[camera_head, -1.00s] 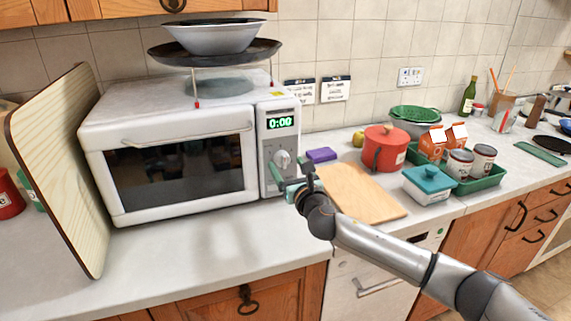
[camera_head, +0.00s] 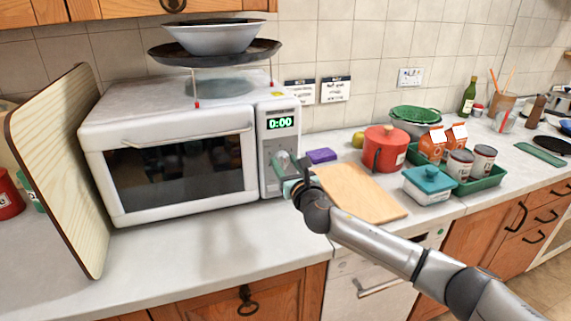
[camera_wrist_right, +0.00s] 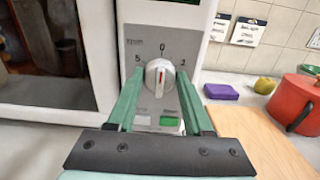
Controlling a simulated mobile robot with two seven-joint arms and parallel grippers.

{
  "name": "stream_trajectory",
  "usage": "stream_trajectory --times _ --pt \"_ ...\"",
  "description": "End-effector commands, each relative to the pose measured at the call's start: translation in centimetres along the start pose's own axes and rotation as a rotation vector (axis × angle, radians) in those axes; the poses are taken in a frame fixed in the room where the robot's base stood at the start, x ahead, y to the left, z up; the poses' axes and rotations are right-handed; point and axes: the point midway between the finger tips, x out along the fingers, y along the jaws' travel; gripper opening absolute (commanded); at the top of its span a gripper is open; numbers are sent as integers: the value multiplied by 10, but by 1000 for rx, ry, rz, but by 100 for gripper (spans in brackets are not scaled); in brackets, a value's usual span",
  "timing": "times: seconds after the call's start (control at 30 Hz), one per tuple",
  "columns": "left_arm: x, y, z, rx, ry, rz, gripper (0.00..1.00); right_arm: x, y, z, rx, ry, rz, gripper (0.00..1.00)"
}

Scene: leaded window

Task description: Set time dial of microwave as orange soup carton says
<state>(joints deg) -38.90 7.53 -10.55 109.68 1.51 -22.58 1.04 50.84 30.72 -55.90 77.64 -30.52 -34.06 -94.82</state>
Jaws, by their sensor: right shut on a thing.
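The white microwave (camera_head: 185,105) stands on the counter, door closed, its green display (camera_head: 281,123) reading 0:00. My left gripper is not visible.
A wooden board (camera_head: 358,193) lies right of the microwave, near a purple block (camera_head: 321,155), a red pot (camera_head: 383,152) and a teal-lidded box (camera_head: 428,183). A tall board (camera_head: 60,180) leans at the left. A pan (camera_head: 215,53) and bowl sit above the microwave.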

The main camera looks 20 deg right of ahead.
Motion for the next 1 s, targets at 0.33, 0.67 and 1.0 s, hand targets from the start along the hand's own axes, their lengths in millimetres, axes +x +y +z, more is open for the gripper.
stream_trajectory --times 0.33,0.67,1.0 --pt "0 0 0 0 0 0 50 0 0 0 0 1 -1 0" --pt "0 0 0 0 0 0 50 0 0 -1 47 2 0 0" --pt "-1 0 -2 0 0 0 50 0 -1 -2 282 3 -1 0"
